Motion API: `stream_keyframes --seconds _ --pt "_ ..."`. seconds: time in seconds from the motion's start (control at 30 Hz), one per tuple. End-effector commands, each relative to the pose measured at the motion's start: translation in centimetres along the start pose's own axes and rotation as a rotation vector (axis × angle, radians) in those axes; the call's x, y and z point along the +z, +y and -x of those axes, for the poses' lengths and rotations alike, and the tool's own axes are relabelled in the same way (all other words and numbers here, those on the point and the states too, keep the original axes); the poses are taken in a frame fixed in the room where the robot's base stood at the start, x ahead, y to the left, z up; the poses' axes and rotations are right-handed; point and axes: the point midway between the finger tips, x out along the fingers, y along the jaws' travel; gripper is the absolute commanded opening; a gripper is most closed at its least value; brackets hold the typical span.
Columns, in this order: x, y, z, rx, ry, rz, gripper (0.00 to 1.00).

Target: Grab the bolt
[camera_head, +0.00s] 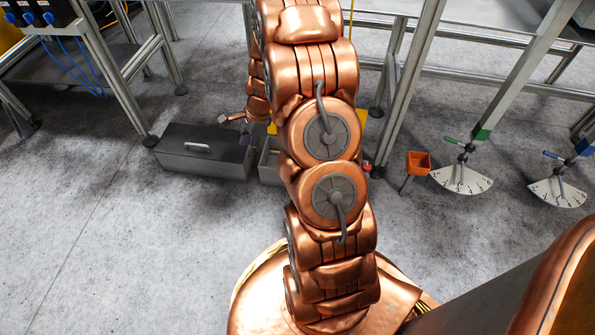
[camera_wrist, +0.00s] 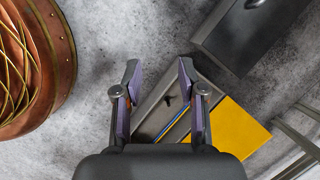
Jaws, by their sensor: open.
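In the wrist view my gripper (camera_wrist: 159,68) is open, its two purple-padded fingers apart with nothing between the tips. Beyond the fingers, lower down, is an open grey box (camera_wrist: 148,104). A small dark piece (camera_wrist: 168,100) shows inside it between the fingers; it may be the bolt, but it is too small to be sure. In the head view my gripper (camera_head: 246,129) hangs above the boxes, small and partly hidden by my arm. The open box (camera_head: 268,172) shows there only in part behind my arm, and no bolt can be made out.
A closed grey box (camera_head: 205,158) with a handle stands beside the open box, also in the wrist view (camera_wrist: 245,35). A yellow panel (camera_wrist: 230,128) adjoins the open box. The front-left floor is clear.

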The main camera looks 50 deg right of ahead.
Motion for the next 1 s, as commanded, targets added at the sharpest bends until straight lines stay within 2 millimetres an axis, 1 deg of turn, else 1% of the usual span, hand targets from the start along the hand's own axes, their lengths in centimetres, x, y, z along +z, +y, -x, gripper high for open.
stream_keyframes --seconds 0.03,0.13,0.27,0.3,0.37,0.4,0.5,0.6,0.7,0.8,1.0 --pt "-2.0 -0.6 -1.2 -0.015 0.005 -0.075 0.41" --pt "-5.5 -1.8 -3.0 -0.052 0.013 -0.221 0.41" --pt "-10.3 -2.6 -5.6 -0.098 0.029 -0.413 0.41" --pt "-11.8 -2.6 -6.5 -0.109 0.032 -0.474 0.41" --pt "-14.1 -2.8 -7.6 -0.131 0.04 -0.562 0.41" --pt "-15.7 -2.9 -8.4 -0.147 0.046 -0.621 0.41" --pt "-19.3 -2.5 -10.2 -0.178 0.058 -0.759 0.41" --pt "-22.3 -1.8 -11.9 -0.203 0.07 -0.875 0.41" --pt "-24.6 -1.4 -12.9 -0.227 0.081 -0.958 0.41" --pt "-25.9 -1.0 -13.6 -0.238 0.086 -1.011 0.41" --pt "-26.8 -1.0 -15.0 -0.246 0.089 -1.038 0.41"
